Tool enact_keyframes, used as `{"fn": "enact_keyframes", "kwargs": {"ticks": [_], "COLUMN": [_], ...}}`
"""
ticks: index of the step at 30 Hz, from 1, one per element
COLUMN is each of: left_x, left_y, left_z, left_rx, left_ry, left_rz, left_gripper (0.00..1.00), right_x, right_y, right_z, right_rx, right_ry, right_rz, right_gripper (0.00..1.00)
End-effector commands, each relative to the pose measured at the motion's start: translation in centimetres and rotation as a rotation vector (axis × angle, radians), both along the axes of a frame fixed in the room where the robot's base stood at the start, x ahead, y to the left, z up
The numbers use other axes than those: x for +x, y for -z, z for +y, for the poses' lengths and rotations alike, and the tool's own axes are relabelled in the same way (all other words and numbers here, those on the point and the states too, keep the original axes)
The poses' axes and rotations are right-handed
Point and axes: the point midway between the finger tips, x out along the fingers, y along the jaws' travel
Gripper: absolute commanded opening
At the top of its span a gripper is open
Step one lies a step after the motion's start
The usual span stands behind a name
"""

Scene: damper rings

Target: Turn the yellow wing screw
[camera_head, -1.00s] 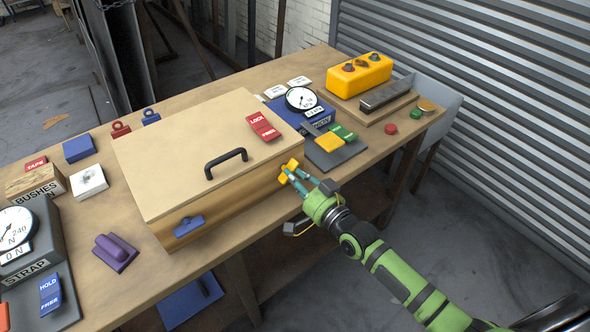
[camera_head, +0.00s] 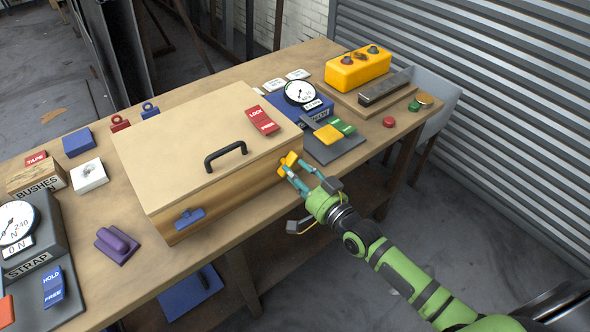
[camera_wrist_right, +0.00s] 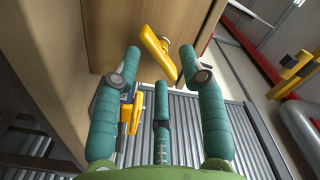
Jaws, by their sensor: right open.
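The yellow wing screw (camera_head: 288,160) sits on the right-hand end face of the large wooden box (camera_head: 190,140). In the right wrist view the wing screw (camera_wrist_right: 160,54) stands out from the wood, its wing slanting down to the right. My right gripper (camera_head: 297,171) is open right in front of it. In the wrist view the teal fingers of the right gripper (camera_wrist_right: 160,66) are spread on either side of the wing, with a third finger below. They look apart from the screw. My left gripper is not in view.
The box has a black handle (camera_head: 225,155), a red LOCK/FREE tag (camera_head: 263,120) and a blue latch (camera_head: 189,217). A gauge block (camera_head: 302,105) and grey plate with a yellow flap (camera_head: 327,134) stand to the right.

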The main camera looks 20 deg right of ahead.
Motion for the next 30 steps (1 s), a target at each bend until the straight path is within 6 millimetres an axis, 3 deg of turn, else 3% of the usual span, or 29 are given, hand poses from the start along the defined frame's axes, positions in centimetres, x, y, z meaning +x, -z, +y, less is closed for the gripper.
{"fn": "enact_keyframes", "kwargs": {"ticks": [14, 30], "left_x": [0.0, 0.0], "left_y": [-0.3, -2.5], "left_z": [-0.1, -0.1], "left_rx": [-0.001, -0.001], "left_ry": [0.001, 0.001], "left_rz": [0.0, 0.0], "left_gripper": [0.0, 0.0], "right_x": [-0.6, -5.4], "right_y": [-0.1, -0.2], "right_z": [-0.2, -2.0], "right_rx": [0.0, 0.0], "right_ry": [0.001, 0.0], "right_rz": [-0.001, 0.001], "right_gripper": [0.42, 0.42]}}
